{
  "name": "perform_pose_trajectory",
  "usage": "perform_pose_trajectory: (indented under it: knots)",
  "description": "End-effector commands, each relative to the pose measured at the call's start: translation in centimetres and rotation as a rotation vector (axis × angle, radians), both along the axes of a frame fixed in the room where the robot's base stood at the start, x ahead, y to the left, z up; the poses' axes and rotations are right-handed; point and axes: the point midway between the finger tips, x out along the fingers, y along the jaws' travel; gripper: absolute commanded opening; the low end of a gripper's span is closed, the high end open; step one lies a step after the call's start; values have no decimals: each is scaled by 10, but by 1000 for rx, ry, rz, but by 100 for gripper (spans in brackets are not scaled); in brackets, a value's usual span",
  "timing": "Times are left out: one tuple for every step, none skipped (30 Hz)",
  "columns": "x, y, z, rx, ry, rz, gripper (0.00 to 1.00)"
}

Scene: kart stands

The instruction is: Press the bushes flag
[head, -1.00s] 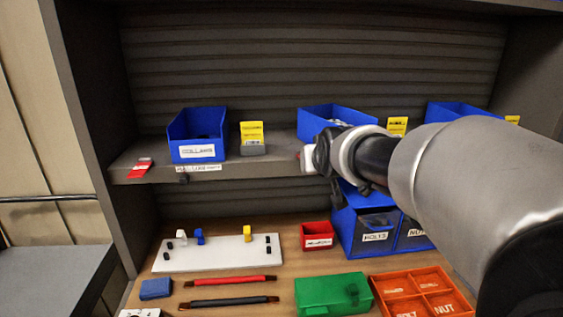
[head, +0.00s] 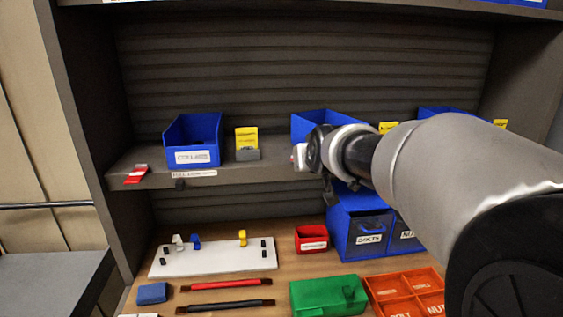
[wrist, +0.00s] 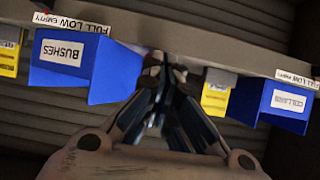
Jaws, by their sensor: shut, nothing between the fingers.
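My gripper (wrist: 158,100) is shut and empty. In the head view my arm reaches in from the right, with the gripper end (head: 318,152) at the shelf's front edge, just before the middle blue bin (head: 312,122). The wrist view is turned over and shows the bushes bin (wrist: 72,60) to the left of the fingers. A pale patch (wrist: 153,62) lies at the fingertips in the wrist view. I cannot tell whether they touch it.
The collars bin (head: 193,142) stands left on the shelf, with its red flag (head: 136,174) beside it and a yellow card (head: 246,140) to its right. Below are a white board (head: 213,261), a red bin (head: 312,239) and a green box (head: 327,294).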

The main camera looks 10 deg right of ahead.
Motion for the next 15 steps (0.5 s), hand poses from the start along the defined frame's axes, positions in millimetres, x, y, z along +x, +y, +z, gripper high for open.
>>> perform_pose_trajectory:
  knots:
    - [2, 0, 1, 0, 9, 0, 0]
    - [3, 0, 6, 0, 7, 0, 0]
    - [4, 0, 14, 0, 5, 0, 0]
    - [4, 0, 21, 0, 2, 0, 0]
    - [5, 0, 29, 0, -1, 0, 0]
    - [6, 0, 39, 0, -5, 0, 0]
    - [7, 0, 47, 0, -8, 0, 0]
    - [-5, 0, 43, 0, -8, 0, 0]
    - [-17, 0, 42, 0, -8, 0, 0]
    - [-24, 0, 41, 0, -8, 0, 0]
    - [-32, 0, 42, 0, -9, 0, 0]
    - [-41, 0, 43, 0, -10, 0, 0]
    - [-48, 0, 43, 0, -10, 0, 0]
    - [-54, 0, 44, 0, -11, 0, 0]
    - [-62, 0, 44, 0, -11, 0, 0]
